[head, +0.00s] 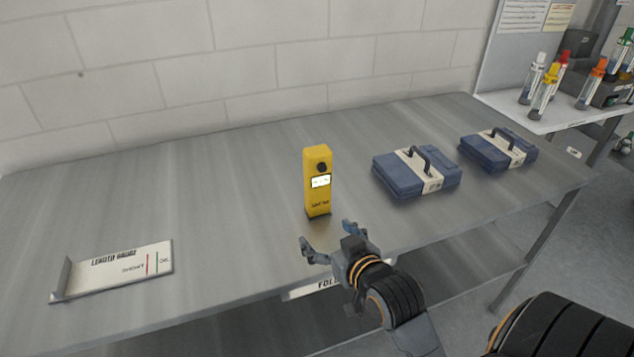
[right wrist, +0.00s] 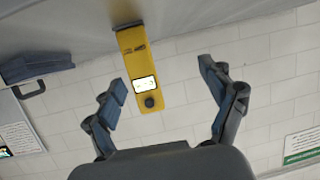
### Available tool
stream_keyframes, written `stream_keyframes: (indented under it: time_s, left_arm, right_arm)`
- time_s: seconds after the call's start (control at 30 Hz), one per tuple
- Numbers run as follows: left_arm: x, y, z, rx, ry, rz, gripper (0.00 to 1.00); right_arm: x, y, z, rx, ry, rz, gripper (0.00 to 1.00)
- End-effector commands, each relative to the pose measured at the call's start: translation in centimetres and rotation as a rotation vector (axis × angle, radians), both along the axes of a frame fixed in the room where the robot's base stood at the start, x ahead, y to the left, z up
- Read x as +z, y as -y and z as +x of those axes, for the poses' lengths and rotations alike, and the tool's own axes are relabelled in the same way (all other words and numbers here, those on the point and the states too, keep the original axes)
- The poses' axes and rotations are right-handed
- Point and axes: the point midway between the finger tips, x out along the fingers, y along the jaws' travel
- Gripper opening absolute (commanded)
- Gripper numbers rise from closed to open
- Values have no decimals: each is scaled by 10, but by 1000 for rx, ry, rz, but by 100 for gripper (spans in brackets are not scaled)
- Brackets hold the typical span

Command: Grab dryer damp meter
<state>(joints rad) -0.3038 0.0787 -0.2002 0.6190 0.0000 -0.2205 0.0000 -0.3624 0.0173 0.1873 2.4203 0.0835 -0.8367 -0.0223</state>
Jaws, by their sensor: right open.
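The yellow meter (head: 317,180) stands upright on the grey metal table, with a lit screen and a dark round knob near its top. It also shows in the right wrist view (right wrist: 133,55), upside down, in line with the gap between the fingers and nearer the left finger. My right gripper (head: 327,240) is open and empty at the table's front edge, just in front of the meter and apart from it. In the right wrist view its two fingers (right wrist: 165,82) are spread wide. My left gripper is not in view.
Two blue cases (head: 394,178) (head: 482,155) with handles lie right of the meter. A white length gauge plate (head: 120,272) lies at the front left. A side table at the back right holds several capped bottles (head: 543,90).

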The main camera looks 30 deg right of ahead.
Motion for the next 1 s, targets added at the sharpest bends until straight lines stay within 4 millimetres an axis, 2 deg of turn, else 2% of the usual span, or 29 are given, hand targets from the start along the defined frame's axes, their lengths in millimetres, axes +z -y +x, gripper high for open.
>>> stream_keyframes:
  time_s: [0.03, 0.1, 0.2, 0.3, 0.37, 0.7, 1.0]
  left_arm:
    - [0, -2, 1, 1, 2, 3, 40]
    - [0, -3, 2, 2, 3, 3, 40]
    - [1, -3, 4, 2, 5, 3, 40]
    - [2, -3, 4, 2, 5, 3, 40]
    - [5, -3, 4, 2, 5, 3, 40]
    - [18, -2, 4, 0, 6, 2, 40]
    - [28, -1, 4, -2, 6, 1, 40]
  right_arm:
    - [21, 11, 7, -26, 80, -4, 83]
    - [46, 25, 12, -57, 179, -13, 83]
    - [73, 39, 15, -90, 285, -24, 83]
    - [88, 47, 20, -106, 339, -31, 83]
    - [90, 50, 27, -109, 347, -32, 83]
    - [91, 64, 88, -107, 345, -31, 83]
    - [93, 68, 112, -107, 344, -32, 83]
